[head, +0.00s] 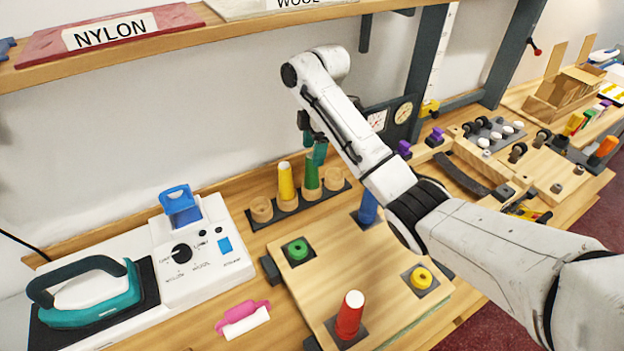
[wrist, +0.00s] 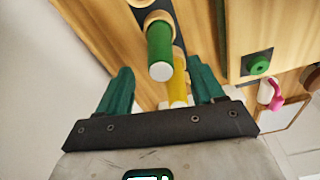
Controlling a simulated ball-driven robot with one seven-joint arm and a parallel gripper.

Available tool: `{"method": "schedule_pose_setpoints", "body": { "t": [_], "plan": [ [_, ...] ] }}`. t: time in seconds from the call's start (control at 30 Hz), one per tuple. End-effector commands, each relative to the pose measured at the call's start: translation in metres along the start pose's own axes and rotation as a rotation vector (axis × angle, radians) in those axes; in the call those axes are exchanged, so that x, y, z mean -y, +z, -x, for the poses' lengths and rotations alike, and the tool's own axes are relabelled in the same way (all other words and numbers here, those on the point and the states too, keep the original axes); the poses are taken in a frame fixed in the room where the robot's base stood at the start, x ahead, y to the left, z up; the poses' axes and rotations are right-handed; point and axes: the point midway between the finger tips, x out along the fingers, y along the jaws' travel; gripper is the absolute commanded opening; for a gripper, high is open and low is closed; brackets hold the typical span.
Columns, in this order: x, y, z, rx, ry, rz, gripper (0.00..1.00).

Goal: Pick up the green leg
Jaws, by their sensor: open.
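The green leg (head: 312,176) is a tapered peg standing upright in a wooden cup on a dark rack (head: 287,211) against the wall. In the wrist view the green leg (wrist: 160,48) points its pale tip towards me, between the lines of my two fingers. My gripper (head: 314,146) has teal fingers and hangs just above the green leg. In the wrist view my gripper (wrist: 162,82) is open with nothing held. Whether the leg's tip is between the fingertips or just beyond them I cannot tell.
A yellow leg (head: 286,182) stands close left of the green one. Wooden cups without legs are at the rack's ends. In front, a wooden board (head: 331,269) carries a red leg (head: 349,316) and a blue leg (head: 367,207). A shelf (head: 215,38) runs above.

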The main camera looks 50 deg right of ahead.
Motion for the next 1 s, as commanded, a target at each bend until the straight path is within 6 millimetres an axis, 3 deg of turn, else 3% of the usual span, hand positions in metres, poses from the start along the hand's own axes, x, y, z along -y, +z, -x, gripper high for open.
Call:
{"method": "schedule_pose_setpoints", "body": {
  "t": [0.17,0.53,0.83,1.0],
  "plan": [
    [0.000,0.000,-0.010,0.001,0.000,0.000,0.67],
    [0.000,0.000,-0.054,0.001,-0.001,-0.001,0.67],
    [0.000,0.000,-0.059,0.001,0.001,0.000,0.67],
    [0.000,0.000,-0.059,0.001,0.001,0.000,0.51]
  ]
}}
